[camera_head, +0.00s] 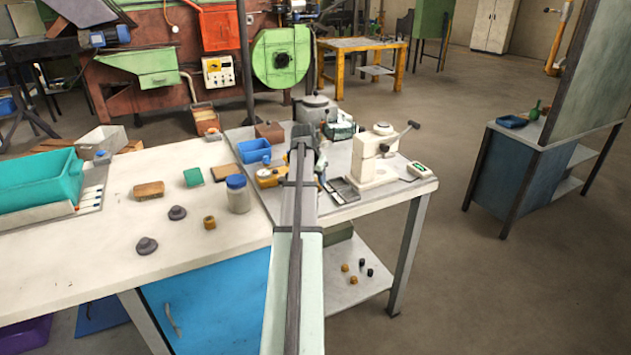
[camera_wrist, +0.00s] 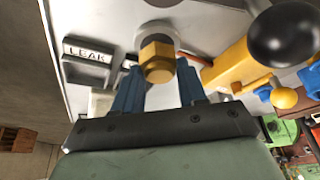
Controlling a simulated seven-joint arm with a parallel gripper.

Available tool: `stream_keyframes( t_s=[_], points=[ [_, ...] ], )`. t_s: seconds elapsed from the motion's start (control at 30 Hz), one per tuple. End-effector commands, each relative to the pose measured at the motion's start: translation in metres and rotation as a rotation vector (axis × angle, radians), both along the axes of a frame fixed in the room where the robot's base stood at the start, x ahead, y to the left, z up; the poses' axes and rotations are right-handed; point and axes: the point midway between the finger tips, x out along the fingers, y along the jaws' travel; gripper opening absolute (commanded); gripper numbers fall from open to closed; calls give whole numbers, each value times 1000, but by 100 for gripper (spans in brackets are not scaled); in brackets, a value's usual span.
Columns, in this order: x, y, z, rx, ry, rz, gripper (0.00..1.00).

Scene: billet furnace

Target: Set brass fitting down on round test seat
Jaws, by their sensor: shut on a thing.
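In the wrist view, a hexagonal brass fitting (camera_wrist: 157,62) sits between the blue fingertips of my gripper (camera_wrist: 158,76), which is shut on it. A pale round piece (camera_wrist: 160,30), which looks like the round test seat, shows just beyond the fitting. I cannot tell whether the two touch. A label reading LEAK (camera_wrist: 87,52) lies to the left on the same pale surface. In the head view, my arm reaches over the far table, and the held fitting and the seat are hidden behind it.
A yellow device with a black knob (camera_wrist: 283,32) stands close on the right in the wrist view. In the head view, a white lever press (camera_head: 375,158) stands right of my arm.

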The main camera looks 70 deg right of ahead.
Motion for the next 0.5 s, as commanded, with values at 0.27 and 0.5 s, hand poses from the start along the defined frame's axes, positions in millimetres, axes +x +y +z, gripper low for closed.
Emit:
stream_keyframes(
  t_s=[0.27,0.5],
  points=[
    [0,0,-10,-2,-1,-1,2],
    [0,0,-14,-1,0,0,2]
  ],
)
